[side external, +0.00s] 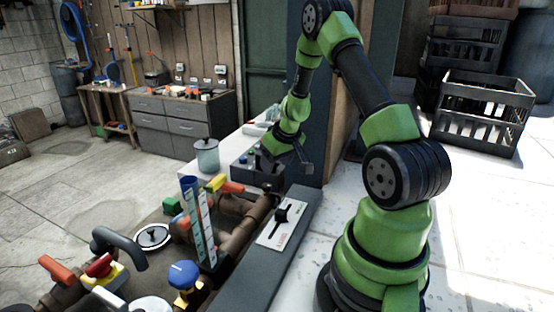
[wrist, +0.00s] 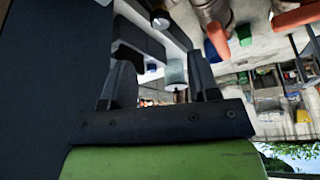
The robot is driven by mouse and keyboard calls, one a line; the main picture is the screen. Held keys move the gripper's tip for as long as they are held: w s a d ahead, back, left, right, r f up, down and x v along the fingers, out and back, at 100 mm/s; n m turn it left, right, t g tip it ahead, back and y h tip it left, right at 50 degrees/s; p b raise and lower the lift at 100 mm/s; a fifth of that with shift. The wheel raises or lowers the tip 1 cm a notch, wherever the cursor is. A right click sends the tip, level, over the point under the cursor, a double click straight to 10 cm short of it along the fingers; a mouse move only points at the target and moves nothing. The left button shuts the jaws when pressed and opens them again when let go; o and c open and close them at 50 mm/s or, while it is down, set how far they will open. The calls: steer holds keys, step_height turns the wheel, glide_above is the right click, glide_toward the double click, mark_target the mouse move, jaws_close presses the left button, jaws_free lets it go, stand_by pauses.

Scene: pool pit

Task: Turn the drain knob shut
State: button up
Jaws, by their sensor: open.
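No label that I can read marks the drain knob. A round blue knob (side external: 184,274) stands on a yellow base among the brown pipes in the side view. A red knob (side external: 98,265) sits on a yellow box to its left. A small black handle (side external: 282,214) stands on a white plate (side external: 272,232) with red lettering on the grey ledge.
Brown pipes (side external: 238,238) with orange handles run beside the grey ledge (side external: 258,268). An upright blue-topped gauge strip (side external: 198,222) rises among them. A grey lidded canister (side external: 207,156) stands on the white ledge behind; it also shows in the wrist view (wrist: 175,72). Black crates (side external: 484,110) stand at right.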

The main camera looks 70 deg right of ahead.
mark_target(267, 185)
steer(key=shift+s+a+r, duration=0.1)
steer(key=shift+s+r, duration=0.1)
steer(key=shift+r, duration=0.2)
steer(key=shift+w+d+f+m+g+h, duration=0.25)
steer(key=shift+w+f+m, duration=0.45)
steer(key=shift+f, duration=0.85)
steer(key=shift+w+d+f+m+g+h, duration=0.25)
steer(key=shift+w+f+m, duration=0.45)
steer(key=shift+f, duration=0.85)
steer(key=shift+w+d+f+m+g+h, duration=0.25)
steer(key=shift+w+f+m, duration=0.2)
steer(key=shift+f+m, duration=0.8)
steer(key=shift+f+n, duration=0.3)
steer(key=shift+n, duration=0.05)
steer(key=c, duration=0.9)
